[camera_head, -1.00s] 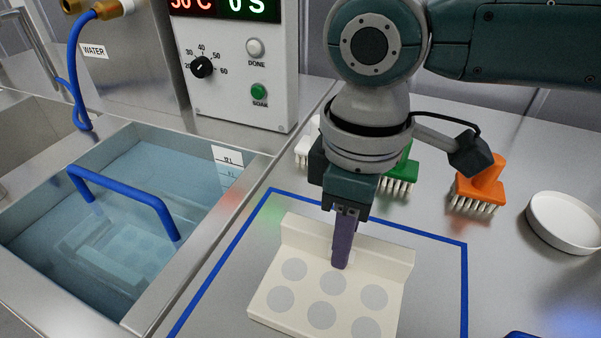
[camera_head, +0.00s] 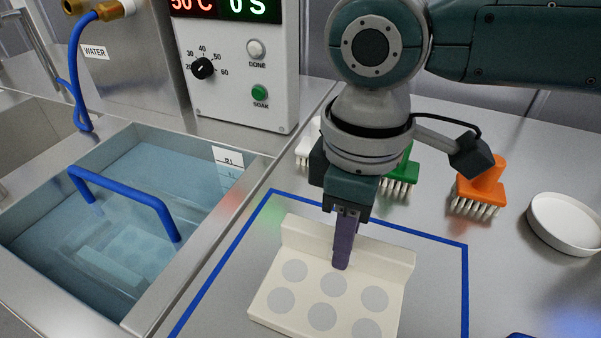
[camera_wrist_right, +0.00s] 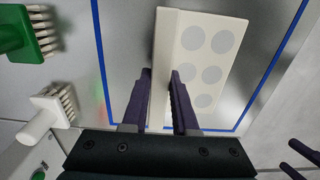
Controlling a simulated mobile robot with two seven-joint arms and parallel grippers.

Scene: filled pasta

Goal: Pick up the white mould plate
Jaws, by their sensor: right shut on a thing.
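The white mould plate (camera_head: 400,258) lies on the steel worktop inside a blue outline. It has round grey spots on its flat part and a raised wall along its back edge. My right gripper (camera_head: 342,262) points down at the middle of that wall, shut on it. The right wrist view shows the two purple fingers (camera_wrist_right: 160,95) on either side of the plate's wall (camera_wrist_right: 165,45). The plate appears to rest on the worktop. Two dark fingers of my left gripper (camera_wrist_right: 299,160) show at the lower right of the right wrist view, apart with nothing between them.
A water basin (camera_head: 205,235) with a blue-handled basket (camera_head: 125,190) stands at left, below a control box (camera_head: 240,75). White (camera_head: 308,152), green (camera_head: 400,175) and orange (camera_head: 480,190) brushes stand behind the plate. A round white dish (camera_head: 562,222) lies at right.

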